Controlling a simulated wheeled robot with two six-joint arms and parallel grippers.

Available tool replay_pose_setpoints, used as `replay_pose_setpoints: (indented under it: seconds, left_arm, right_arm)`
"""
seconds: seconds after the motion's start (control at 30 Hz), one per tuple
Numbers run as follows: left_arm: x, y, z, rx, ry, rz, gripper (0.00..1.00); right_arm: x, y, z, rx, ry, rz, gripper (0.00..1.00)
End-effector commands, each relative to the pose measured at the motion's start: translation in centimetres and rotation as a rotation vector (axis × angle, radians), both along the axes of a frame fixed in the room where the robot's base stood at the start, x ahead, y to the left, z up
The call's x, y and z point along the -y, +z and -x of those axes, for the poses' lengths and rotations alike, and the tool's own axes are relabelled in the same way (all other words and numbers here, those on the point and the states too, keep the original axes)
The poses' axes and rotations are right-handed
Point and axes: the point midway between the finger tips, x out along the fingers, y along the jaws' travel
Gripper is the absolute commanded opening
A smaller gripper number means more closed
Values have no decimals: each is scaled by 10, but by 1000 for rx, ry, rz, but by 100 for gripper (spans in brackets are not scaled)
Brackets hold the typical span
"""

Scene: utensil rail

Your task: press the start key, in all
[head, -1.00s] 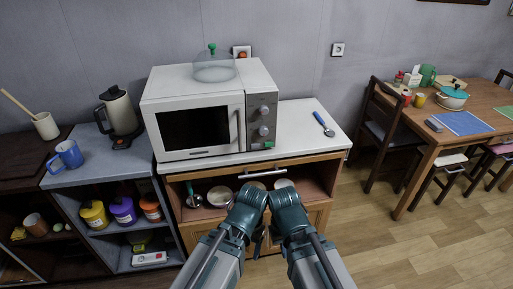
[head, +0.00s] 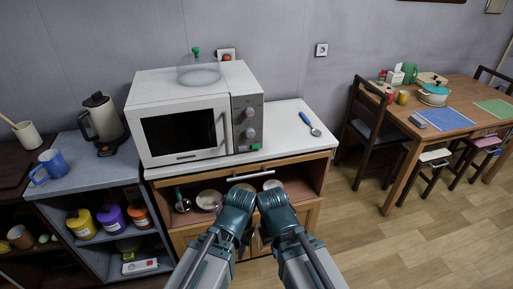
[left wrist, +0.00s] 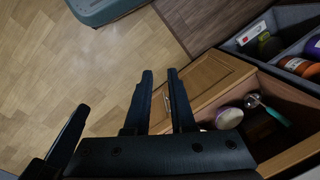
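The white microwave (head: 183,133) stands on the white-topped cabinet in the head view, with its door shut. Its grey control panel (head: 248,112) is on the right side, with round knobs and a green key (head: 255,146) at the bottom, which I take as the start key. My left gripper (head: 246,243) hangs low in front of the cabinet, below and apart from the key. In the left wrist view its two fingers (left wrist: 160,76) stand apart with nothing between them. My right gripper is beside it in the head view, its fingers mostly hidden behind the arm.
A glass dome (head: 199,72) with a green knob sits on the microwave. A blue-handled utensil (head: 310,124) lies on the counter right of it. The open compartment below holds bowls (head: 209,199) and a ladle. A kettle (head: 101,120) stands left; a chair (head: 362,130) and dining table right.

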Motion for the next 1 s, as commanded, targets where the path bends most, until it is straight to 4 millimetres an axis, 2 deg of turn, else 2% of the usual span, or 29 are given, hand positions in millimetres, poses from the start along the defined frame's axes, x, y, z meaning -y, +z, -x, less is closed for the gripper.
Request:
replay_pose_setpoints:
  seconds: [0.03,0.1,1.0]
  left_arm:
    - [0,0,0,0,0,0,12]
    - [0,0,0,0,0,0,0]
    - [0,0,0,0,0,0,0]
  right_arm:
    - [0,0,0,0,0,0,0]
    - [0,0,0,0,0,0,0]
    - [0,0,0,0,0,0,0]
